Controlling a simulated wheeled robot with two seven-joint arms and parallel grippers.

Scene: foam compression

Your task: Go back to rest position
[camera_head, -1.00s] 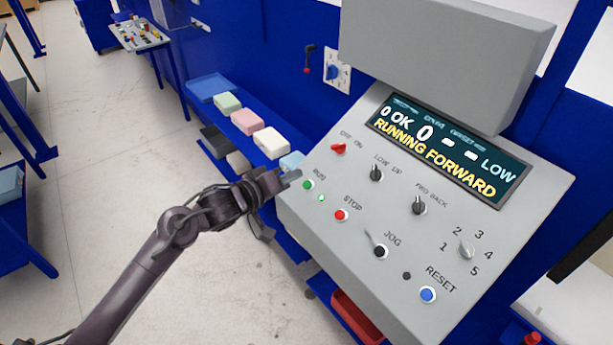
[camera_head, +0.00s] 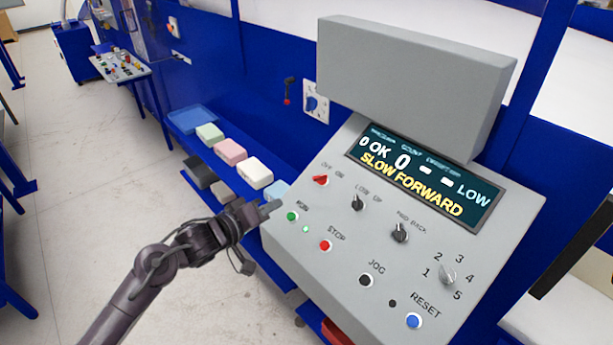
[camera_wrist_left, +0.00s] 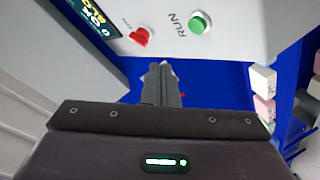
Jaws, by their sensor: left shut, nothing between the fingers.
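My left gripper (camera_head: 268,209) is shut and empty, just left of the control panel's lower left edge, near the green RUN button (camera_head: 292,216). In the left wrist view its closed fingers (camera_wrist_left: 162,84) point toward the panel, with the green RUN button (camera_wrist_left: 200,22) and the red knob (camera_wrist_left: 140,36) ahead of them. The grey control panel (camera_head: 330,270) has a display (camera_head: 425,180) reading "SLOW FORWARD". A small green light (camera_head: 306,229) shows beside the RUN button. I cannot tell from the head view exactly how far the fingertips are from the panel. My right gripper is not in view.
A blue shelf behind the gripper holds a blue tray (camera_head: 192,118) and several foam blocks, among them a pink one (camera_head: 230,151) and a white one (camera_head: 254,172). Bare floor (camera_head: 90,180) lies left of my arm.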

